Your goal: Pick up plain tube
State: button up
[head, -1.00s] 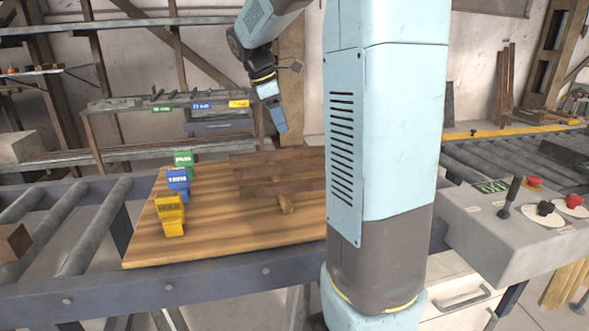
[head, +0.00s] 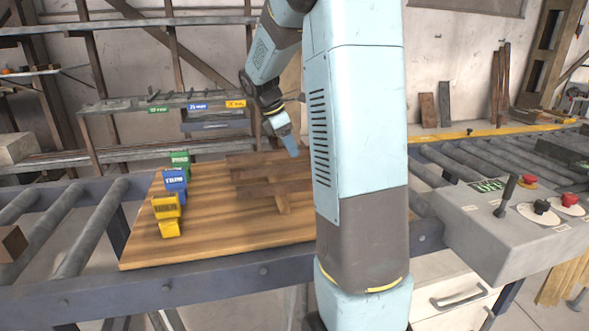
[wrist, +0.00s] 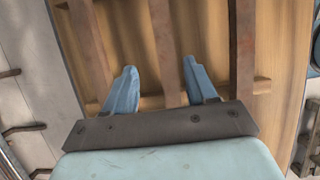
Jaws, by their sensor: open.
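I cannot single out a plain tube in either view. My gripper (head: 290,146) is in the head view, above the far right part of the wooden board (head: 215,233), over some brown wooden strips (head: 262,178). In the wrist view my gripper (wrist: 162,80) shows two blue fingers spread apart with nothing held between them. A brown strip (wrist: 163,40) runs lengthwise below the gap between the fingers. Whether the fingers touch it I cannot tell. My own arm hides the board's right side in the head view.
Green (head: 180,163), blue (head: 175,182) and yellow (head: 166,212) labelled blocks line the board's left side. A rack (head: 165,104) with thin dark pieces and coloured labels stands behind. A control box (head: 505,215) is at right.

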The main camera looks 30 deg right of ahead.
aim_at(297, 163)
jog(key=shift+s+a+x, duration=0.1)
jog(key=shift+a+x, duration=0.05)
jog(key=shift+x, duration=1.15)
jog(key=shift+s+a+x, duration=0.15)
jog(key=shift+x, duration=1.15)
jog(key=shift+f, duration=0.1)
grip_shut()
